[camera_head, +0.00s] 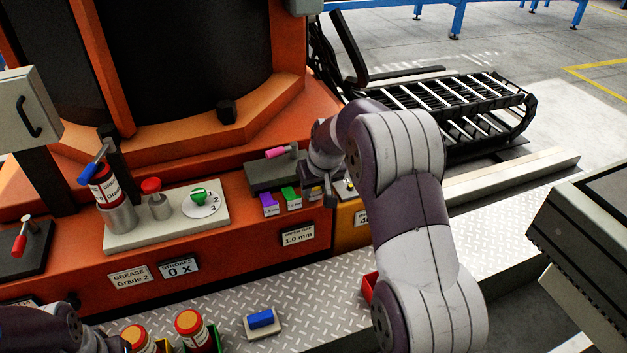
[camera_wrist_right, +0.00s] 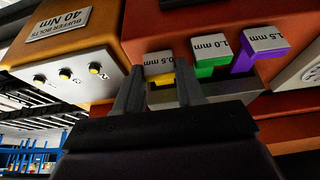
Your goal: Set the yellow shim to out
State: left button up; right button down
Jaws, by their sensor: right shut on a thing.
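The yellow shim (camera_wrist_right: 160,78), with a grey tab marked 0.5 mm, sits at the end of the shim row on the orange machine. My right gripper (camera_wrist_right: 159,88) is shut on it, one finger on each side. In the head view my right gripper (camera_head: 319,196) hides most of this shim. The green shim (camera_wrist_right: 211,67), marked 1.0 mm, and the purple shim (camera_wrist_right: 243,60), marked 1.5 mm, stand beside it; the green (camera_head: 291,198) and purple (camera_head: 269,204) ones also show in the head view. Part of my left arm shows at bottom left, its gripper out of the picture.
A sign (camera_head: 298,236) below the row reads 1.0 mm. A dark block with a pink handle (camera_head: 275,153) lies behind the shims. The bolt panel (camera_wrist_right: 68,65) is close beside my right gripper. A blue block (camera_head: 261,319) lies on the tread plate (camera_head: 330,300).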

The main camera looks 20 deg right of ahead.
jog(key=shift+s+r, duration=0.15)
jog(key=shift+s, duration=0.6)
jog(key=shift+f, duration=0.2)
jog(key=c, duration=1)
grip_release()
jog(key=shift+s, duration=0.1)
pick_arm(q)
jog(key=shift+s+r, duration=0.3)
jog(key=shift+s, duration=0.1)
pick_arm(e)
jog(key=shift+o, duration=0.2)
jog(key=shift+r, duration=0.1)
pick_arm(q)
notch_tip(320, 180, up, 7)
jog(key=p, duration=0.7)
pick_arm(e)
jog(key=v, duration=1.2)
jog(key=shift+r, duration=0.3)
